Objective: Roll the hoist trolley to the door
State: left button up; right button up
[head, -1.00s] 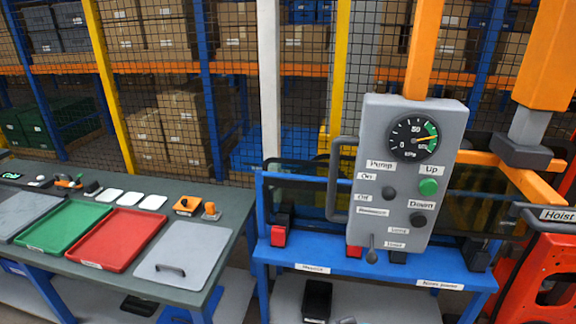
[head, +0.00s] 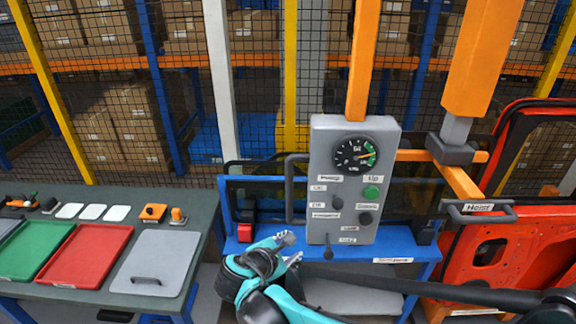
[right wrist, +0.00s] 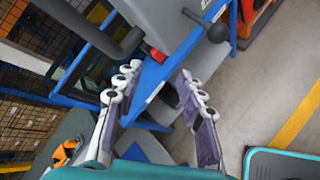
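The hoist trolley carries a grey control panel (head: 338,225) with a gauge (head: 356,154), an Up button, a Down button and a small lever. A dark bar handle (head: 290,190) is on the panel's left side. Orange hoist posts (head: 484,60) rise behind it, and a dark handle (head: 480,214) labelled Hoist juts out at right. A red door (head: 535,235) stands at the far right. My right gripper (head: 291,249) is low, just left of the panel's bottom edge. The right wrist view shows it open and empty (right wrist: 158,82), with the panel (right wrist: 165,20) and bar handle (right wrist: 80,22) beyond. My left gripper is not in view.
A workbench (head: 195,210) at left bears a green tray (head: 48,240), a red tray (head: 88,253) and a grey lid (head: 155,262). Mesh fencing and racks close off the back.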

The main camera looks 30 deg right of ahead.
aim_at(287, 183)
jog(key=w+a+r+n+t+h+p, duration=0.1)
jog(key=w+r+n+h+p, duration=0.25)
jog(key=r, duration=0.35)
jog(key=w+a+r+n+h+p, duration=0.1)
jog(key=w+r+n+h+p, duration=0.2)
jog(key=r, duration=0.4)
jog(key=shift+n, duration=0.45)
jog(key=x, duration=0.7)
jog(key=shift+s+d, duration=0.3)
jog(key=shift+s, duration=0.05)
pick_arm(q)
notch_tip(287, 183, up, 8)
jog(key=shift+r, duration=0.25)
pick_arm(e)
grip_shut()
